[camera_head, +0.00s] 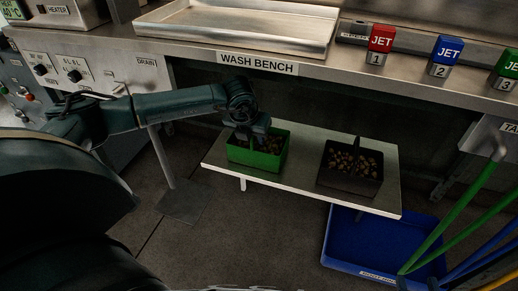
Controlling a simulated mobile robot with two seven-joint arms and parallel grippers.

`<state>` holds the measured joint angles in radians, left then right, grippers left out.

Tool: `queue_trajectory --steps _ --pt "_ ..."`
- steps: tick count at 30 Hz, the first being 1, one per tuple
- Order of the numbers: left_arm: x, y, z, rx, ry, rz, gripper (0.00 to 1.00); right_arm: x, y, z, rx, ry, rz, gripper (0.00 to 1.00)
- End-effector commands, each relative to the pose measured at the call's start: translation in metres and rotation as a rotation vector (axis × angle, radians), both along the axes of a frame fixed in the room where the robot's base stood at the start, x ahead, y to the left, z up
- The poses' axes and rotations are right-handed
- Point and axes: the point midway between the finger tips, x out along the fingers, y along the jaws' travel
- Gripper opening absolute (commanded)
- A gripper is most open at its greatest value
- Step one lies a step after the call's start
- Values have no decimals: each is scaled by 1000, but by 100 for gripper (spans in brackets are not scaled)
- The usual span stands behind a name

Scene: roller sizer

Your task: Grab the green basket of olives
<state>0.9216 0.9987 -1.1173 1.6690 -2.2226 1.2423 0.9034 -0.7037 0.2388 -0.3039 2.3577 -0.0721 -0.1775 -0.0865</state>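The green basket (255,160) stands upright on the left part of a white shelf board under the wash bench. Dark olives show inside it, partly hidden by my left gripper. My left arm reaches in from the left, and my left gripper (250,136) is right over the basket, its fingers pointing down at the basket's top. The fingertips are dark and small here, so I cannot tell whether they are closed on the basket or its handle. My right gripper is not in view.
A black basket (347,184) of brownish olives stands on the board (304,150) to the right. A blue tray (345,243) lies on the floor below, with green and blue poles beside it. The wash bench edge (257,63) overhangs behind my arm. Floor at front left is clear.

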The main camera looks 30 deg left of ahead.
Motion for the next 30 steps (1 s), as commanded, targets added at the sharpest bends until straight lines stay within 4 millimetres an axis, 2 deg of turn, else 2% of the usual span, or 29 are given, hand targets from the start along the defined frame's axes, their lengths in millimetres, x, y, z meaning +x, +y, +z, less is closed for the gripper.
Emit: queue_trajectory --steps 11,15,22,30 --pt "47 10 -1 -3 -2 1 36 0 2 -2 3 -55 8 36" --pt "50 12 -12 -1 1 0 36 2 4 0 3 -100 23 36" --pt "51 12 -11 -2 0 -1 36 2 4 3 3 -107 23 36" --pt "51 12 -11 -2 0 -1 15 2 4 2 4 -104 22 36"
